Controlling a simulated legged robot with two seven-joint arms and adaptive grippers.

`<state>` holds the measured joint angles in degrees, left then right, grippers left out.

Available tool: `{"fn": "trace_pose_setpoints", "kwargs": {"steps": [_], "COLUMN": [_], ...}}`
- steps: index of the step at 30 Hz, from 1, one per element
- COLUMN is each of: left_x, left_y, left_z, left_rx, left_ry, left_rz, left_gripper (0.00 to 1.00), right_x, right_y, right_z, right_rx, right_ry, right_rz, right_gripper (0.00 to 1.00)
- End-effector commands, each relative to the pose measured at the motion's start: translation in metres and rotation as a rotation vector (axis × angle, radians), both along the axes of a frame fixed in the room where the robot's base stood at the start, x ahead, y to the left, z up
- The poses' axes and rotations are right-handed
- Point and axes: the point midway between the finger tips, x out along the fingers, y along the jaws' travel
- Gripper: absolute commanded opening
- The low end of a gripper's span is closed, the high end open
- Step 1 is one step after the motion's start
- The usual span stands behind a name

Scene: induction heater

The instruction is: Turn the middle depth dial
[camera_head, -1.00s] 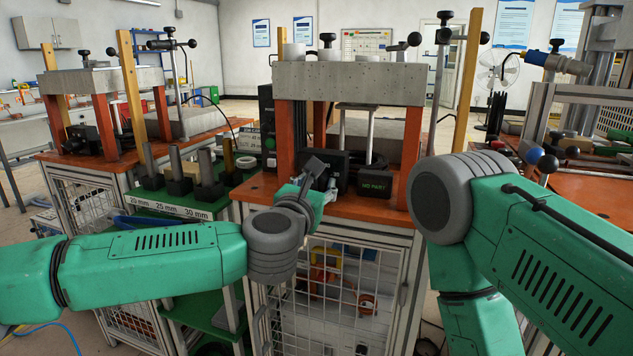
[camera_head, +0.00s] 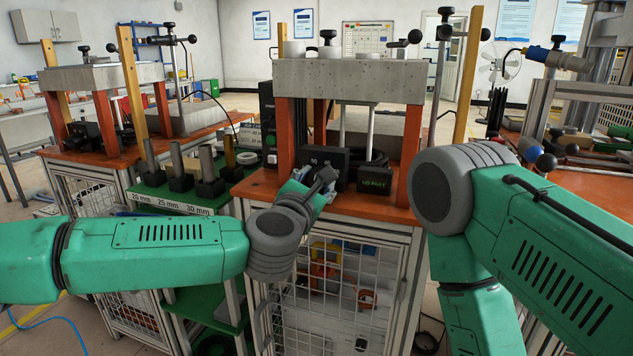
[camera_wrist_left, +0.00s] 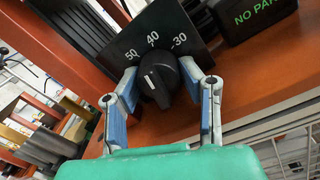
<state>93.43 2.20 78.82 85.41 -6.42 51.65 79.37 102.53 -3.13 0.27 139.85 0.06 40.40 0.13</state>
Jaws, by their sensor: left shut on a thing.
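The depth dial (camera_wrist_left: 160,82) is a black knob with a white mark, on a dark plate marked 50, 40 and 30. In the left wrist view it sits between the two blue-padded fingers of my left gripper (camera_wrist_left: 158,90), which is shut on it. In the head view my left gripper (camera_head: 318,190) is at the front edge of the middle press, in front of the black dial block (camera_head: 322,158), and hides the knob. My right arm enters from the right; its gripper is out of view.
A black box with green lettering (camera_head: 374,181) stands right of the dial block on the orange table (camera_head: 262,187). Orange posts (camera_head: 409,155) hold the grey press slab (camera_head: 350,80). Several rods in black bases stand on a green shelf (camera_head: 170,195) at the left.

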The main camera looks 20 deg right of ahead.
Motion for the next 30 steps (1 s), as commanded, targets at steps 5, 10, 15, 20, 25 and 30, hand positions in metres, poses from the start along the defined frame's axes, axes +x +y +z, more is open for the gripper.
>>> {"fn": "trace_pose_setpoints", "kwargs": {"steps": [5,10,15,20,25,30], "left_x": [-0.003,-0.003,-0.008,-0.027,-0.055,-0.082], "left_y": [-0.002,-0.002,0.001,0.014,0.035,0.052], "left_z": [-0.008,-0.008,-0.007,-0.008,-0.009,-0.008], "left_rx": [0.006,0.006,0.006,0.006,0.005,0.002], "left_ry": [0.013,0.011,0.011,0.011,0.012,0.009], "left_rz": [-0.008,-0.008,-0.009,-0.008,-0.006,-0.003], "left_gripper": [0.54,0.54,0.54,0.54,0.54,0.54], "right_x": [0.0,0.0,-0.002,-0.002,-0.001,-0.001], "right_y": [0.0,0.0,0.0,0.0,0.0,0.0], "right_z": [-0.001,0.0,0.0,0.0,0.001,0.001], "right_rx": [0.0,0.0,0.0,0.0,-0.001,-0.001], "right_ry": [0.0,0.0,-0.002,-0.002,-0.002,-0.003], "right_rz": [0.0,0.0,0.0,0.0,0.0,0.0], "right_gripper": [0.4,0.4,0.4,0.4,0.4,0.4]}}
